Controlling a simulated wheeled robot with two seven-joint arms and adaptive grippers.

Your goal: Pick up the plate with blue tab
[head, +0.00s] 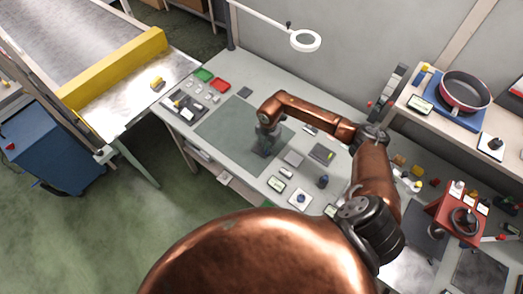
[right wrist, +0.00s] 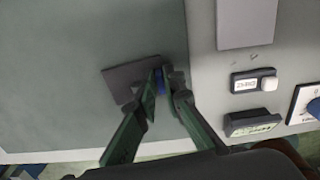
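The plate with blue tab (right wrist: 125,82) is a small dark grey square over the grey-green mat. Its blue tab (right wrist: 158,79) shows between my fingertips in the right wrist view. My right gripper (right wrist: 160,75) has its two green fingers drawn close together on the tab, at the plate's right edge. In the head view my right gripper (head: 266,138) points down over the mat, and the plate there is dark and partly hidden by it. Whether the plate touches the mat I cannot tell. My left gripper is not in view.
The mat (head: 222,128) is mostly clear to the left. Labelled modules (right wrist: 253,82) and a grey plate (head: 293,158) lie to the right. A raised shelf holds a red pan (head: 466,91).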

